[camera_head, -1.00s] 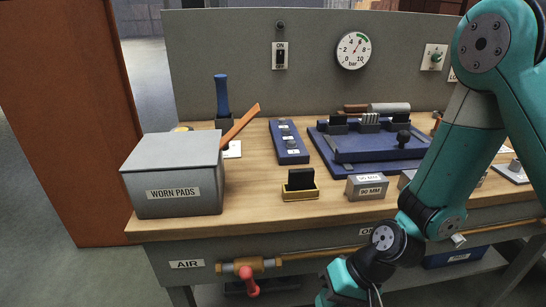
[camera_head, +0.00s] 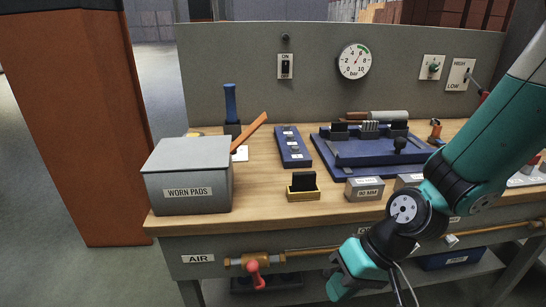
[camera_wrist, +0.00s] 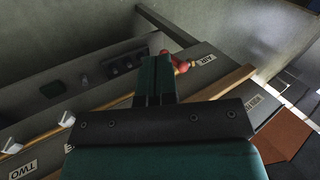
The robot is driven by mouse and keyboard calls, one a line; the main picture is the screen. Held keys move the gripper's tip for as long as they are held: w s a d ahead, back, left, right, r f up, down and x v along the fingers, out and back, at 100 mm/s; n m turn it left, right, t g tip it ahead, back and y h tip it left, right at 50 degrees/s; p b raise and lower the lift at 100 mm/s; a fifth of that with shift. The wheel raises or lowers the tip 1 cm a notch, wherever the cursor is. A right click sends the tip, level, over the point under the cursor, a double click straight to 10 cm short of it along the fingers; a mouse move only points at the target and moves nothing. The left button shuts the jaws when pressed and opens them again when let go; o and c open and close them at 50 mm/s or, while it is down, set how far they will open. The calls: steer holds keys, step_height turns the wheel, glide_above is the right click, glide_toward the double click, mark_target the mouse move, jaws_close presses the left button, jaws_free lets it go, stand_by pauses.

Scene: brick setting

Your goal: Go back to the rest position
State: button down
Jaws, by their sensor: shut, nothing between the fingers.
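My gripper shows in the wrist view (camera_wrist: 155,80) with its fingers together and nothing between them. In the head view my wrist hangs low at the front of the workbench (camera_head: 270,190), right of the red-handled air valve (camera_head: 255,272), and the fingertips are not clearly seen there. The bench's AIR label (camera_wrist: 205,60) and the red valve handle also show beyond the fingers in the wrist view. The gripper appears apart from the bench front.
On the bench stand a grey WORN PADS box (camera_head: 188,180), a brass-based black pad (camera_head: 303,187), grey blocks (camera_head: 365,189) and a blue fixture (camera_head: 370,152). A gauge (camera_head: 354,61) and switches are on the back panel. A brown pillar (camera_head: 85,130) stands left; open floor lies beside it.

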steer(key=s+d+r+n+h+p, duration=0.1)
steer(key=s+r+n+p, duration=0.1)
steer(key=r, duration=1.3)
steer(key=shift+s+d+n+p, duration=0.2)
steer(key=shift+s+n+p, duration=0.1)
steer(key=shift+s+p, duration=0.7)
steer(key=c, duration=1.6)
jaws_free()
steer(key=shift+n+t+h, duration=0.4)
steer(key=shift+n+h, duration=0.2)
steer(key=shift+n, duration=0.1)
steer(key=s+r, duration=0.1)
steer(key=r, duration=0.1)
steer(key=s+d+r+p, duration=0.1)
steer(key=s+r, duration=0.1)
steer(key=s+d+r, duration=0.1)
steer(key=r, duration=0.2)
steer(key=shift+s+d+p, duration=0.1)
steer(key=shift+s+p, duration=0.3)
steer(key=o, duration=0.5)
steer(key=shift+s, duration=0.1)
steer(key=shift+d, duration=0.15)
